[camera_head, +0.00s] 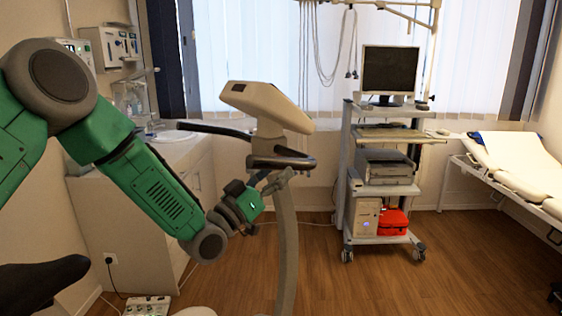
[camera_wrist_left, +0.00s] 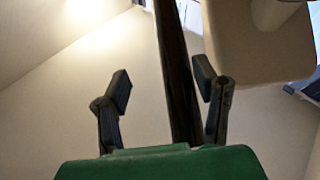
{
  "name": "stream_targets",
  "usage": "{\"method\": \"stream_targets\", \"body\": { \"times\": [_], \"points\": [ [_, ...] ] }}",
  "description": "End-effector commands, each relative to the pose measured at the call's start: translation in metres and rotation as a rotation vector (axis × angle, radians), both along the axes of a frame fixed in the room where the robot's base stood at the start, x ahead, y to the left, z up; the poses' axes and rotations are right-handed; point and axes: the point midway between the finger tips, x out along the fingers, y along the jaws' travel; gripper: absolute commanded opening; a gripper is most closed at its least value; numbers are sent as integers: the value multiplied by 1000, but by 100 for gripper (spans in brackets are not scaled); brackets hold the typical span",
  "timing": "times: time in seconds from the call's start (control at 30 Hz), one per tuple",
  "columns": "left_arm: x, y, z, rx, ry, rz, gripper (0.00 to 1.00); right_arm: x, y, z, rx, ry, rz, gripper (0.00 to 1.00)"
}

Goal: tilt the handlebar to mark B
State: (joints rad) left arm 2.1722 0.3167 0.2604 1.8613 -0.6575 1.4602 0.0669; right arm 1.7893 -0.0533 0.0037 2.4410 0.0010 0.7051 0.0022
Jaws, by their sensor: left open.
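The handlebar (camera_head: 214,130) is a dark bar on an exercise bike with a beige console (camera_head: 268,105) and a pale upright post (camera_head: 286,240). A dark looped part (camera_head: 285,162) of it sits below the console. My left gripper (camera_head: 272,180) is just below this loop, beside the post. In the left wrist view the gripper (camera_wrist_left: 165,88) is open, and the dark handlebar (camera_wrist_left: 178,70) runs between its two fingers, nearer the right one. I cannot tell whether they touch. I see no mark B. My right gripper is not in view.
A wheeled cart (camera_head: 384,135) with a monitor (camera_head: 389,70) and a red bag (camera_head: 392,222) stands right of the bike. A bed (camera_head: 515,165) is at the far right. A sink cabinet (camera_head: 130,220) is behind my left arm. A black saddle (camera_head: 40,280) is at lower left.

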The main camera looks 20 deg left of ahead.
Motion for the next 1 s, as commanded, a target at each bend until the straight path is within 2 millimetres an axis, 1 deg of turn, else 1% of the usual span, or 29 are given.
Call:
{"method": "stream_targets", "body": {
  "times": [0.03,0.1,0.23,0.33,0.57,0.6,0.67,0.7,0.73,1.0],
  "points": [
    [6,-3,6,-4,-6,-7,48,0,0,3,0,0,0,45],
    [14,-1,8,-8,-7,-8,48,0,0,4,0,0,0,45],
    [23,3,10,-15,-6,-8,48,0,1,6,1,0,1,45],
    [26,2,11,-15,-4,-7,48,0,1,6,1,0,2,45],
    [27,-7,12,-7,-4,-4,48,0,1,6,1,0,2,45],
    [27,-9,13,-7,-4,-3,45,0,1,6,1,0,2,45],
    [27,-10,13,-5,-3,-2,24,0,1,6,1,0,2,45],
    [27,-10,13,-5,-4,-2,10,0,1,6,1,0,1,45],
    [27,-10,12,-5,-3,-2,0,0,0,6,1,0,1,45],
    [28,-7,11,-8,-3,-10,0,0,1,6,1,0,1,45]
  ]
}}
